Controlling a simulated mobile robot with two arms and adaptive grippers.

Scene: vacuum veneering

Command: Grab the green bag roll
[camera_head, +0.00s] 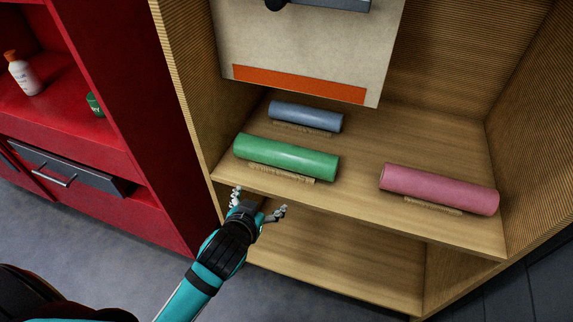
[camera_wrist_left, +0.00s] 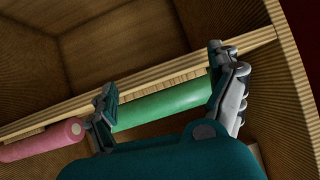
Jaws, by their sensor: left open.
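The green bag roll (camera_head: 287,157) lies on the wooden shelf in the head view, near its front left edge. My left gripper (camera_head: 259,202) is open and empty, just in front of and below the shelf edge by the roll. In the left wrist view, the green roll (camera_wrist_left: 160,106) shows between the two spread fingers of the left gripper (camera_wrist_left: 166,98). I cannot tell whether a finger touches it. My right gripper is in neither view.
A blue roll (camera_head: 305,117) lies behind the green one, and a pink roll (camera_head: 438,189) lies to the right on the same shelf (camera_head: 360,165). A pale panel with an orange strip (camera_head: 298,84) hangs above. A red cabinet (camera_head: 145,150) stands at the left.

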